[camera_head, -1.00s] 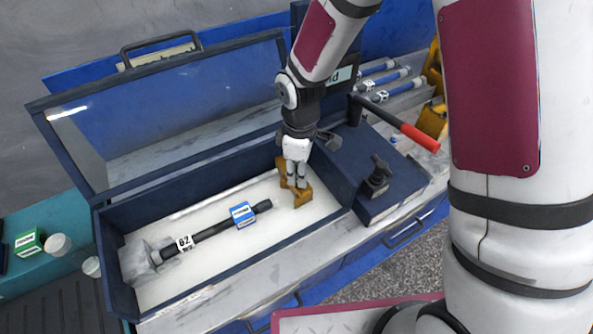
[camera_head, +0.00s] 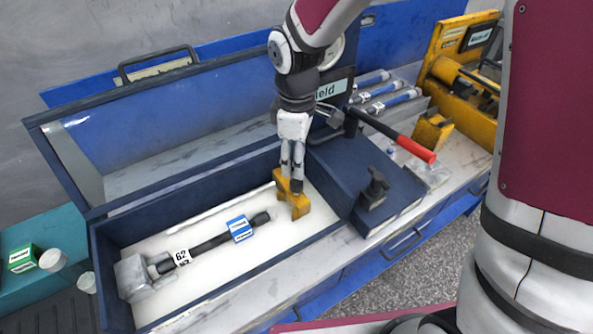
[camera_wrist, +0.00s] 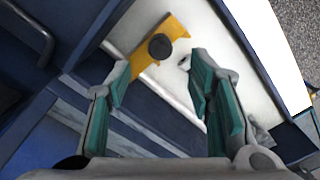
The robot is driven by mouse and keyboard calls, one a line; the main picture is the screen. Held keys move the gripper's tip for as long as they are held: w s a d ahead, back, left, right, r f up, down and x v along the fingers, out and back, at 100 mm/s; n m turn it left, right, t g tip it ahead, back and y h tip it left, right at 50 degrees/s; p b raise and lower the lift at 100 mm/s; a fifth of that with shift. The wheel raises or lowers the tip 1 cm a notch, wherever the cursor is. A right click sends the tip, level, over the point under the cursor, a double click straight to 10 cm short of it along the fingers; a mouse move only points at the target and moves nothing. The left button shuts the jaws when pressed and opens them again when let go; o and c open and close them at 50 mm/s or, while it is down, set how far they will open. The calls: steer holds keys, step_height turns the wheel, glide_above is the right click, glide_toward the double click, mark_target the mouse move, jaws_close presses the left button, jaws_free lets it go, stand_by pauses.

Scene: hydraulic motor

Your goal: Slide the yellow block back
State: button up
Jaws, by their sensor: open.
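The yellow block (camera_head: 301,207) stands on the white floor of the dark blue open case, near its right end. It also shows in the wrist view (camera_wrist: 174,29), ahead of my fingers. My gripper (camera_head: 292,181) points down at the block from above, its fingers right at the block's upper part. In the wrist view my gripper (camera_wrist: 158,70) has its two green-padded fingers spread apart, with the block beyond the gap. I cannot tell whether the fingers touch it. A dark round end (camera_wrist: 160,46) overlaps the block in that view.
A black rod (camera_head: 208,244) labelled 62 with a blue-white tag lies in the case, left of the block. The case walls (camera_head: 150,210) surround it. Right of it are a dark blue box (camera_head: 345,165) and a red-handled lever (camera_head: 400,137).

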mark_target(297, 181)
steer(key=shift+r, duration=1.35)
step_height(297, 181, down, 12)
steer(key=n+p, duration=0.5)
steer(key=n, duration=0.2)
steer(key=shift+r, duration=0.15)
steer(key=shift+c, duration=0.6)
jaws_close()
